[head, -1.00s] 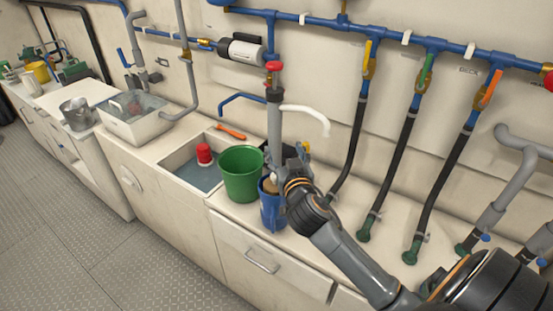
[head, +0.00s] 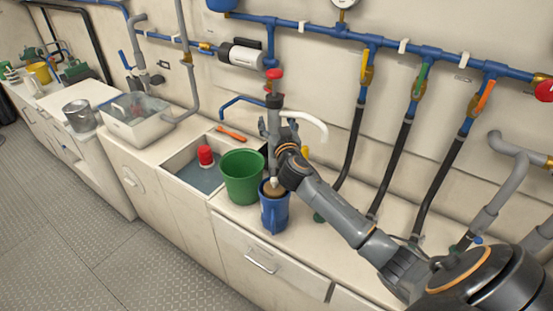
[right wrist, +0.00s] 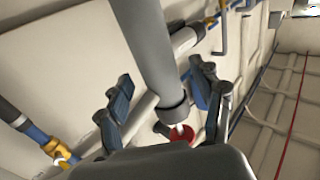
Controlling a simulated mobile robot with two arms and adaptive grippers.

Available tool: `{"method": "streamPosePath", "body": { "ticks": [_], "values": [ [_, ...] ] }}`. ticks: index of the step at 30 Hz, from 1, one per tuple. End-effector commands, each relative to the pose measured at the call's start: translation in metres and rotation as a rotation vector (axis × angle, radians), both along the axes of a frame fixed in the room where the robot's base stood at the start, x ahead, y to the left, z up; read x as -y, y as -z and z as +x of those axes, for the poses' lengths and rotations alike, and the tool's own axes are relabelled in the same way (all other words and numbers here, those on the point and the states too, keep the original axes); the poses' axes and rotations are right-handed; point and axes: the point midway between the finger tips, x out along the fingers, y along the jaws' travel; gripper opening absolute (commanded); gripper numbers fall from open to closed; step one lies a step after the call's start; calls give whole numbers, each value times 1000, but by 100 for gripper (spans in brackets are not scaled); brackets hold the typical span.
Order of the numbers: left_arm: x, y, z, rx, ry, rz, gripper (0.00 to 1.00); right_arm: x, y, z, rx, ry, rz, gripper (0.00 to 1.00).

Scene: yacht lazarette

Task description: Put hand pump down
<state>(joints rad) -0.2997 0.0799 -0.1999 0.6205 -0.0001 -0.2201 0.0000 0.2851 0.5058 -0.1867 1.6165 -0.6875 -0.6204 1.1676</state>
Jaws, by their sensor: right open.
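The hand pump (head: 273,122) is an upright grey tube with a red knob on top and a curved white spout to the right. It stands behind the blue jug (head: 274,212); its lower end is hidden by the jug and my arm. My right gripper (head: 283,130) is at the tube's upper part, below the spout. In the right wrist view the pump tube (right wrist: 145,45) passes between the two spread fingers of my right gripper (right wrist: 163,82), with visible gaps at both sides. My left gripper is not in view.
A green bucket (head: 241,178) stands left of the jug, beside a sink with a red object (head: 205,155). An orange tool (head: 231,134) lies behind the sink. Black hoses (head: 399,150) and wall pipes are close on the right. The counter front right of the jug is clear.

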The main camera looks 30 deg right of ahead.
Motion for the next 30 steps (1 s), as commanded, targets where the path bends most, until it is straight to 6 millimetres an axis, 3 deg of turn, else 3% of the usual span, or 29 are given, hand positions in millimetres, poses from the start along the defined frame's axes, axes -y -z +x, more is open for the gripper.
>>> {"method": "streamPosePath", "body": {
  "ticks": [6,14,17,24,30],
  "values": [
    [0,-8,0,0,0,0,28,8,-1,20,0,0,0,66],
    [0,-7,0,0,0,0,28,9,0,22,0,0,1,66],
    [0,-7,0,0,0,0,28,9,0,22,-1,0,1,50],
    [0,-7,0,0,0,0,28,9,0,22,-1,0,1,1],
    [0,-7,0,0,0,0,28,9,-3,22,4,0,-1,0]
  ]
}}
